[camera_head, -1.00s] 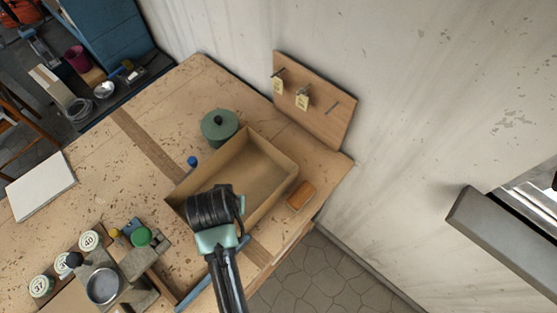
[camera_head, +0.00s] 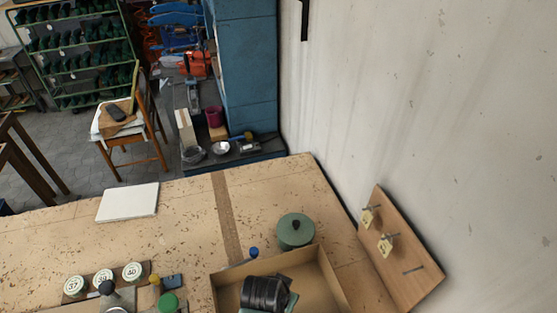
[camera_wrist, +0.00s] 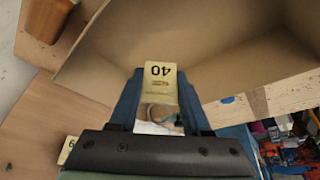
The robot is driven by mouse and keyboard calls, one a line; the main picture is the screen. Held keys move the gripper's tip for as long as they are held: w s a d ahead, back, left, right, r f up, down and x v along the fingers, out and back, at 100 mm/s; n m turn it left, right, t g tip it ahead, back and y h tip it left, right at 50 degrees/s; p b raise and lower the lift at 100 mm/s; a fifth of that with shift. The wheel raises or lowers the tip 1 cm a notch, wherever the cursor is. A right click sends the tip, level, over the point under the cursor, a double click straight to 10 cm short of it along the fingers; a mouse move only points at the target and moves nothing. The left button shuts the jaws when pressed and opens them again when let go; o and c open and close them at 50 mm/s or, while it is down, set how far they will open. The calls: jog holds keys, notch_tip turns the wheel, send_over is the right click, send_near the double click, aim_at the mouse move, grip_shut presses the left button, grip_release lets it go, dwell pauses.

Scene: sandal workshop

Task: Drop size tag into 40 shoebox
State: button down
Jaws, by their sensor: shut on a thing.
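The size tag (camera_wrist: 160,82), yellow and marked 40, is held upright between the blue fingers of my gripper (camera_wrist: 158,100); its number appears upside down in the wrist view. The open cardboard shoebox (camera_head: 329,275) stands on the bench at the bottom of the head view. Its brown inside (camera_wrist: 195,40) fills much of the wrist view behind the tag. My gripper's dark wrist (camera_head: 265,293) covers part of the box in the head view, hiding the fingers and tag there. No size marking on the box is legible.
Two yellow tags (camera_head: 386,244) hang on a wooden peg board (camera_head: 410,265) at right; another peg is empty. A green round pot (camera_head: 295,231) stands close behind the box. Numbered round lids (camera_head: 132,271) sit at left.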

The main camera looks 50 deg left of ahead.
jog(key=shift+f, duration=0.5)
jog(key=shift+c, duration=1.4)
grip_release()
jog(key=shift+r, duration=0.15)
jog(key=b+v, duration=0.2)
jog(key=v, duration=1.1)
jog(key=shift+b, duration=0.4)
